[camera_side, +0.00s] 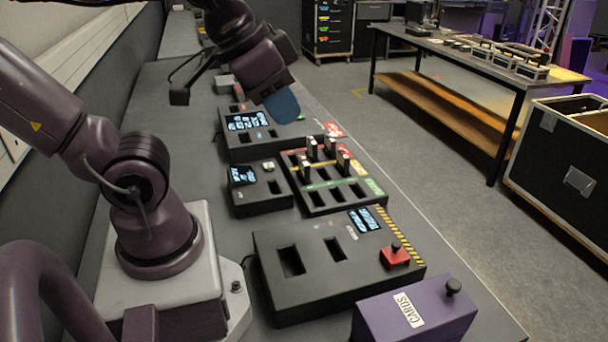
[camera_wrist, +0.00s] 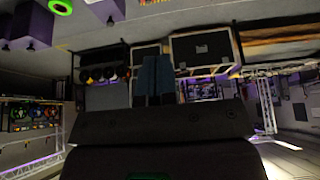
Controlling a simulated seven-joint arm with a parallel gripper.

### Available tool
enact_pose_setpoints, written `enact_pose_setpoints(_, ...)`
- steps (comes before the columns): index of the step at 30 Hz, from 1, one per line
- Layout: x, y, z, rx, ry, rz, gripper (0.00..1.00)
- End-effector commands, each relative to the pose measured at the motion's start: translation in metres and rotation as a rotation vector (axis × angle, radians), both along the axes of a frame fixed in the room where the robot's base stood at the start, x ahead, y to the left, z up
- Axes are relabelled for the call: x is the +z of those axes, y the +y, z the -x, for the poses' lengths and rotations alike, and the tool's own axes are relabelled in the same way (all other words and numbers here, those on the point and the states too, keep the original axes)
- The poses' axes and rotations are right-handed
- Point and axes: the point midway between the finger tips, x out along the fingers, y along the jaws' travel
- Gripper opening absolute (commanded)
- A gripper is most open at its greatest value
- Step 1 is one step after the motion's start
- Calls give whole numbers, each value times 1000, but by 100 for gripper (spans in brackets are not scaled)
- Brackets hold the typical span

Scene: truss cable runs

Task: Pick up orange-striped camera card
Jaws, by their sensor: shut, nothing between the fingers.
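My gripper (camera_side: 283,107) is shut and empty, its blue-grey fingers tilted down above the far black device on the bench. In the wrist view its fingers (camera_wrist: 153,80) are together, facing the room rather than the bench. Several small pale cards (camera_side: 343,160) stand upright in a black slotted rack (camera_side: 320,201) with red, yellow and green strips, nearer the camera than my gripper and apart from it. Another light card or part (camera_side: 268,166) shows in the small black reader (camera_side: 262,200) beside the rack. I cannot make out an orange stripe on any card.
The far black device (camera_side: 245,150) has a lit screen. A large black box (camera_side: 310,290) with two openings and a red knob block (camera_side: 395,257) stands in front. Bare bench runs along the right edge.

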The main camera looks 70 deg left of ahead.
Motion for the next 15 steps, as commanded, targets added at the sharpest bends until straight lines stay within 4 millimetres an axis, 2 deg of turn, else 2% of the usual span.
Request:
enact_pose_setpoints(11, 0, 0, 0, 0, 0, 0, 0)
enact_pose_setpoints(12, 0, 0, 0, 0, 0, 0, 5)
enact_pose_setpoints(15, 0, 0, 0, 0, 0, 0, 28)
